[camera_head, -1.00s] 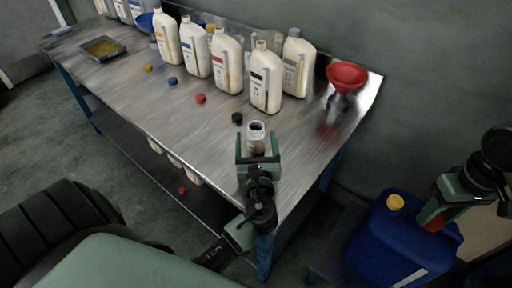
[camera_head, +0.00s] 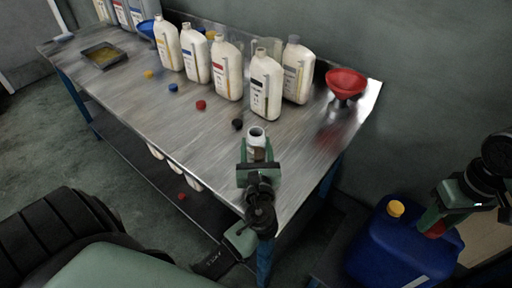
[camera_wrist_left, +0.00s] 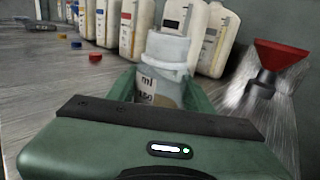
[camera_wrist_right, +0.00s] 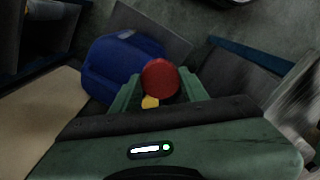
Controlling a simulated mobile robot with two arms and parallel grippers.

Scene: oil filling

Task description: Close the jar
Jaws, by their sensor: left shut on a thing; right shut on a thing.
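A small clear jar with a white rim (camera_head: 257,140) stands upright, its mouth open, at the front right of the metal table. It also shows in the left wrist view (camera_wrist_left: 165,65), with "ml" markings on its side. My left gripper (camera_head: 256,160) is shut on the jar. My right gripper (camera_head: 440,218) is shut on a round red lid (camera_wrist_right: 160,79), off the table to the right, above a blue canister. In the head view the lid is mostly hidden by the gripper.
The blue canister (camera_head: 390,245) has a yellow cap (camera_head: 396,208). Several white oil bottles (camera_head: 266,85) line the back of the table (camera_head: 160,115). A red funnel (camera_head: 346,82) stands at the right. Small coloured caps, including a black one (camera_head: 237,124), lie in front of the bottles.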

